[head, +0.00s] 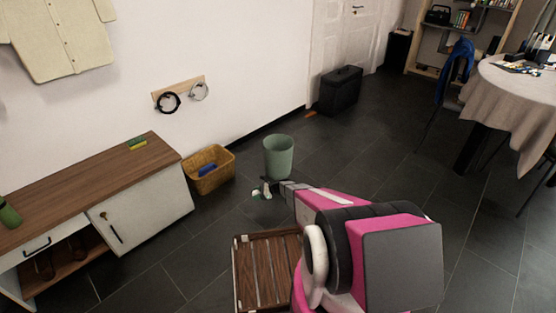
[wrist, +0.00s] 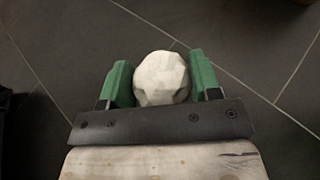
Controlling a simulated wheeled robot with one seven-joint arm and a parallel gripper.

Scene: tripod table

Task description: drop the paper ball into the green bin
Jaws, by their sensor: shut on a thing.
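The paper ball (wrist: 162,78) is white and faceted. In the wrist view it sits between the two green fingertips of my gripper (wrist: 161,82), which is shut on it. In the head view my gripper (head: 264,191) is small and shows just in front of the green bin (head: 278,157), at the bin's lower left in the picture. The ball is hard to make out there. The bin is pale green, round, open at the top and upright on the dark floor. The wrist view shows only dark floor tiles beneath the ball, with no bin rim in sight.
A wicker basket (head: 210,178) with a blue item stands left of the bin, beside a wood-topped cabinet (head: 150,208). A slatted wooden piece (head: 265,275) is in front, below my arm. A black case (head: 340,90) stands by the wall. Floor right of the bin is clear.

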